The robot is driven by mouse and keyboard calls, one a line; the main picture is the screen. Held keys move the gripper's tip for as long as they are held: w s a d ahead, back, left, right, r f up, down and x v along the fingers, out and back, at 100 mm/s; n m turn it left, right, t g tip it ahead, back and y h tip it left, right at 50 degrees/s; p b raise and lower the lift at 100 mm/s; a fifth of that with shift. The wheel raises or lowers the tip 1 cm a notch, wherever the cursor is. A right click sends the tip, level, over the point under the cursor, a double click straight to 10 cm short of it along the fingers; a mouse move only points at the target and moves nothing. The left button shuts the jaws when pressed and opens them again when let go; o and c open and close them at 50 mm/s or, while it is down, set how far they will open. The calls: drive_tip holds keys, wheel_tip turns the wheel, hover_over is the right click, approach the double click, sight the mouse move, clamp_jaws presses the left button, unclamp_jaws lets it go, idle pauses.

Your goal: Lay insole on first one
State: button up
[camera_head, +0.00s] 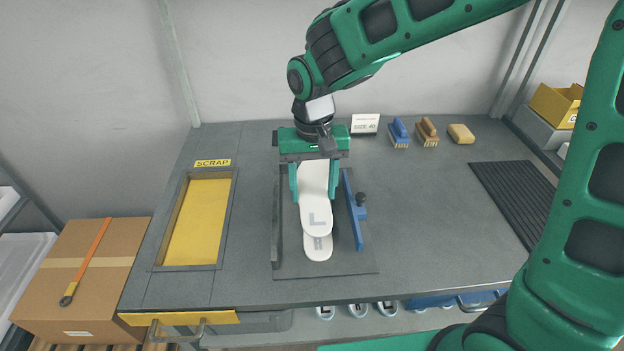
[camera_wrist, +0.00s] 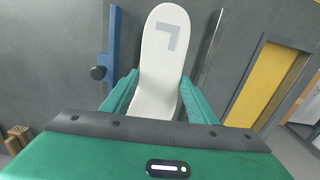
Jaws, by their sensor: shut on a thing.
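My gripper (camera_head: 315,183) is shut on a white insole (camera_head: 316,212) marked with a grey L. It holds the insole by its sides, above the dark plate (camera_head: 345,262) of the fixture. Part of another white insole (camera_head: 319,249) shows below the held one, with a grey mark partly covered. I cannot tell how large the gap between the two is. In the wrist view the held insole (camera_wrist: 164,50) stands out between the green fingers, its L end pointing away. A blue guide bar (camera_head: 352,212) with a black knob runs along the right side of the plate.
A yellow scrap opening (camera_head: 196,222) lies left of the plate. A black ribbed mat (camera_head: 515,200) lies right. The bench right of the guide is clear.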

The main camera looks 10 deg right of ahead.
sight(313, 199)
drive_tip(key=shift+f, duration=3.05)
drive_tip(key=shift+f, duration=0.55)
drive_tip(key=o, duration=1.1)
wheel_tip(313, 199, up, 11)
drive_tip(key=shift+f, duration=0.1)
